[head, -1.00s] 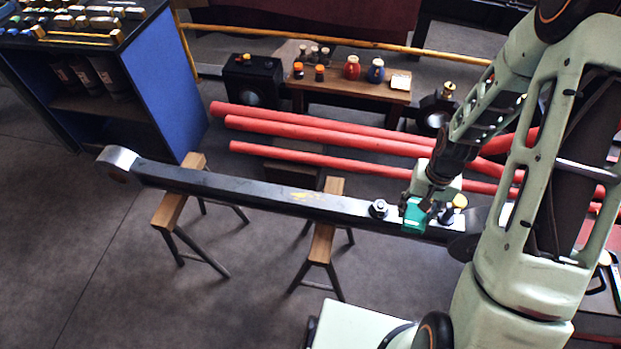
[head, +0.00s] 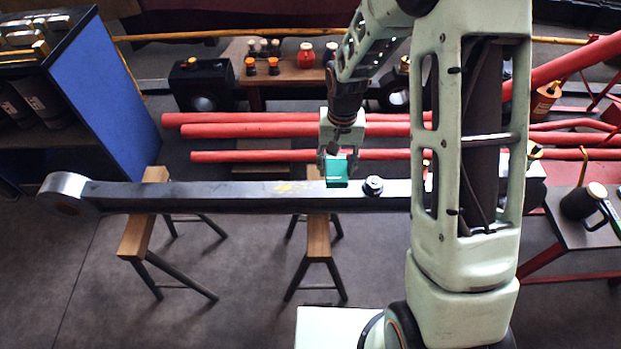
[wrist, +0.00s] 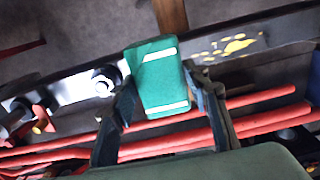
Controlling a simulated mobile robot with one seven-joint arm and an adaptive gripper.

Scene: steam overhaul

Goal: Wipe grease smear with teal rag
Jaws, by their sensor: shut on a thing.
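My gripper (head: 336,160) is shut on the teal rag (head: 337,172), just above the long dark bar. In the wrist view the rag (wrist: 158,80) is a folded teal block with white stripes between the two fingers. The grease smear (head: 287,188) is a yellow patch on the bar's top, a little left of the rag in the head view. In the wrist view the smear (wrist: 226,47) shows as yellow blotches right of the rag, clear of it. I cannot tell whether the rag touches the bar.
The dark bar (head: 220,196) lies across wooden-topped trestles (head: 318,238). A bolt-like fitting (head: 373,186) stands on the bar right of the rag. Red pipes (head: 240,130) run behind it. A blue cabinet (head: 105,110) stands at the left. A low bench (head: 290,75) holds jars.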

